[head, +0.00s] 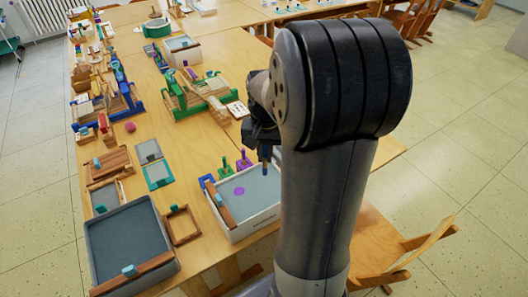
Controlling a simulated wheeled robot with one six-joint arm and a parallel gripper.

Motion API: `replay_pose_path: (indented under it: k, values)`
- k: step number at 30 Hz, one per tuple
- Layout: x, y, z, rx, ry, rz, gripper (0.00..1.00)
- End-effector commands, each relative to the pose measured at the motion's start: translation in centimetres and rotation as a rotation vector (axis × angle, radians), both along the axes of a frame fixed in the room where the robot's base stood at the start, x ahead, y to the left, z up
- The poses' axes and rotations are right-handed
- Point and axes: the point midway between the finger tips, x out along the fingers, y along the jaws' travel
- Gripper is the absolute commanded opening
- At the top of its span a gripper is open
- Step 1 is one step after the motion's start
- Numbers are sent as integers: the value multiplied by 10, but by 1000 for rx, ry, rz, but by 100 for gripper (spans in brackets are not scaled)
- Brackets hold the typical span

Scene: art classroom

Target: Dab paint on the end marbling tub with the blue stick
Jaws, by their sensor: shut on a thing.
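My gripper (264,141) is shut on the blue stick (265,156), which points down above the far right part of a white-walled tub (255,222). The arm partly hides the gripper and the tub's right side. The tub holds a grey-blue surface with one round purple spot (239,191). I cannot tell whether the stick tip touches that surface. A purple stick (243,160) and a green stick (226,167) stand behind the white tub, beside an empty-looking blue holder (207,181).
A wooden frame (181,226) lies between the two tubs. Grey and teal trays (158,175) lie behind it. Wooden presses (202,95) and another white-walled tub (183,54) stand farther back. A wooden chair (405,250) is at the right.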

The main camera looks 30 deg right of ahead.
Motion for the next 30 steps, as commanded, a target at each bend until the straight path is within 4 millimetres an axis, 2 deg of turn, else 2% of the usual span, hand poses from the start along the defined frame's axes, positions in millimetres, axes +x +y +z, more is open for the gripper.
replay_pose_path:
  k: [1,18,30]
  values:
    - [0,0,-8,1,1,0,0]
    - [0,0,-65,0,0,0,0]
    - [0,0,-97,1,1,0,0]
